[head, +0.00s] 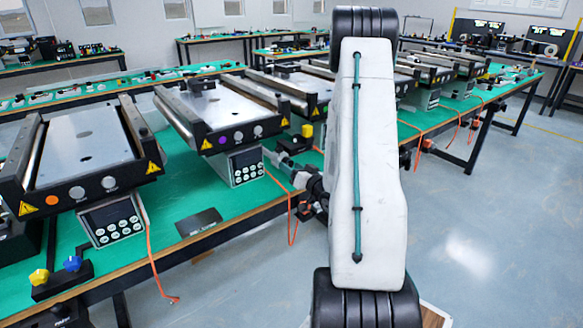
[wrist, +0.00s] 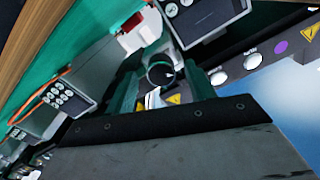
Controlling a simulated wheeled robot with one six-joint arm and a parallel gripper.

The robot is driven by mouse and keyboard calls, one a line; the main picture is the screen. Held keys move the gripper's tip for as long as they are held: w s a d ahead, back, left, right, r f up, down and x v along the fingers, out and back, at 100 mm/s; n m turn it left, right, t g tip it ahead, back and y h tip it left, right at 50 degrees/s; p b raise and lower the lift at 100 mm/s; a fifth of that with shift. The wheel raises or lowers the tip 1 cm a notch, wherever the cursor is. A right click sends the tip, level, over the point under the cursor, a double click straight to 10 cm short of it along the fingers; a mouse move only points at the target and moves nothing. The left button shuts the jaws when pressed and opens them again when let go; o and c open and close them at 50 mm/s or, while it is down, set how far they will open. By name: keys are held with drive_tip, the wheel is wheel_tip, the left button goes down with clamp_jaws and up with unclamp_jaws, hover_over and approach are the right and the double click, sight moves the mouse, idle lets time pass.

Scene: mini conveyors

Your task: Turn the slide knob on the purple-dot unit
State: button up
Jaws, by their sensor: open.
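The purple-dot unit (head: 222,139) is the second conveyor from the left in the head view, with two silver knobs (head: 248,132) beside its dot. Its dot (wrist: 280,47) and silver knobs (wrist: 235,71) show upside down at the right in the wrist view. A yellow knob (head: 307,130) stands on a black box right of the unit. I cannot tell which knob is the slide knob. My gripper (head: 279,162) is open beside the unit's keypad, low over the bench. In the wrist view, a dark round part (wrist: 160,72) shows between the fingers; I cannot tell whether they touch it.
The orange-dot unit (head: 52,200) stands to the left, with yellow and blue knobs (head: 72,263) on a box below it. A keypad panel (head: 247,166) is under the purple-dot unit. Orange cables hang over the bench edge. The floor (head: 470,220) at the right is clear.

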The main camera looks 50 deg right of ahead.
drive_tip(key=shift+w+d, duration=0.15)
drive_tip(key=shift+w, duration=0.45)
drive_tip(key=shift+c, duration=0.3)
drive_tip(key=c, duration=0.9)
